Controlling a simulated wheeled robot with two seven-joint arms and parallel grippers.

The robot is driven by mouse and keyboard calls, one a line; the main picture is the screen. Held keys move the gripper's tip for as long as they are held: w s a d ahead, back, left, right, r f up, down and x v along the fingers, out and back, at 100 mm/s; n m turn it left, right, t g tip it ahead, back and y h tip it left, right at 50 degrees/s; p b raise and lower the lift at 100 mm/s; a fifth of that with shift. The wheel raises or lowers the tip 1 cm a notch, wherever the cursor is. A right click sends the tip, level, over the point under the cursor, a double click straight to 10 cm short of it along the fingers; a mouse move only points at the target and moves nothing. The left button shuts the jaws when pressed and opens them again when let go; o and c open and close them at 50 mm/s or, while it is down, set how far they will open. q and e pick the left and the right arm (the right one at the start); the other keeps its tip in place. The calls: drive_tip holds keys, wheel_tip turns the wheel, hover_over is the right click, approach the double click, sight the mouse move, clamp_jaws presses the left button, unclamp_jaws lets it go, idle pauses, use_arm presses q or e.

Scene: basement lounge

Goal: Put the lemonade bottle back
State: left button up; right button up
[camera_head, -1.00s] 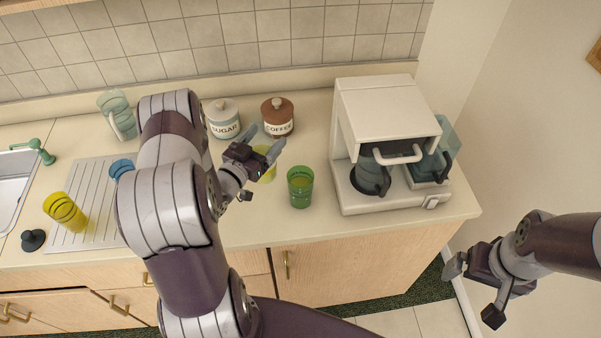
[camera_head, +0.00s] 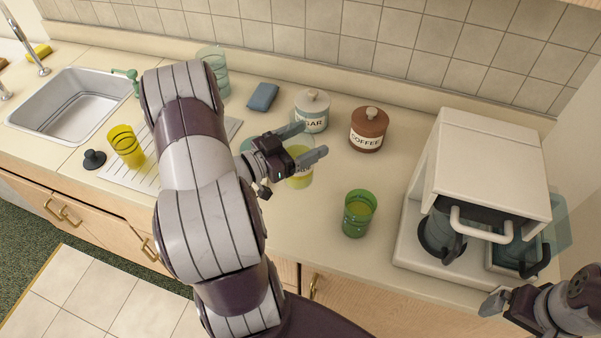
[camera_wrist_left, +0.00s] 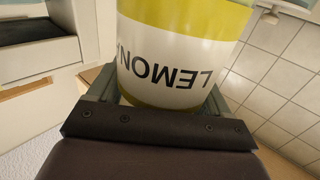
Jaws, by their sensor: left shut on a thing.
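The lemonade bottle (camera_head: 299,181) is yellow and shows between the fingers of my left gripper (camera_head: 304,143) in the head view, over or on the counter beside the sugar jar. The gripper hides part of it. In the left wrist view the bottle (camera_wrist_left: 180,55) fills the upper middle, its white label with upside-down "LEMON" letters between yellow bands. My left gripper is shut on it. Whether its base touches the counter cannot be told. My right gripper (camera_head: 500,305) is at the lower right, empty, partly cut off by the frame edge.
A green glass (camera_head: 358,213) stands right of the bottle. The sugar jar (camera_head: 312,110) and coffee jar (camera_head: 368,129) stand behind. A white coffee machine (camera_head: 485,165) blocks the right. A yellow cup (camera_head: 126,146), drain stopper (camera_head: 94,159) and sink (camera_head: 75,103) are left.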

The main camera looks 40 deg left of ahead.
use_arm(q)
wheel_tip(320, 180, down, 6)
drive_tip(key=shift+w+f, duration=0.15)
drive_tip(key=shift+f, duration=0.1)
drive_tip(key=shift+a, duration=0.1)
drive_tip(key=shift+s, duration=0.2)
drive_tip(key=shift+f+b, duration=0.2)
drive_tip(key=shift+b, duration=0.1)
drive_tip(key=o, duration=1.4)
drive_tip(key=shift+w, duration=0.1)
drive_tip(key=shift+r+p, duration=0.35)
drive_tip(key=b+v, duration=0.3)
drive_tip(key=v, duration=0.9)
drive_tip(key=shift+f, duration=0.15)
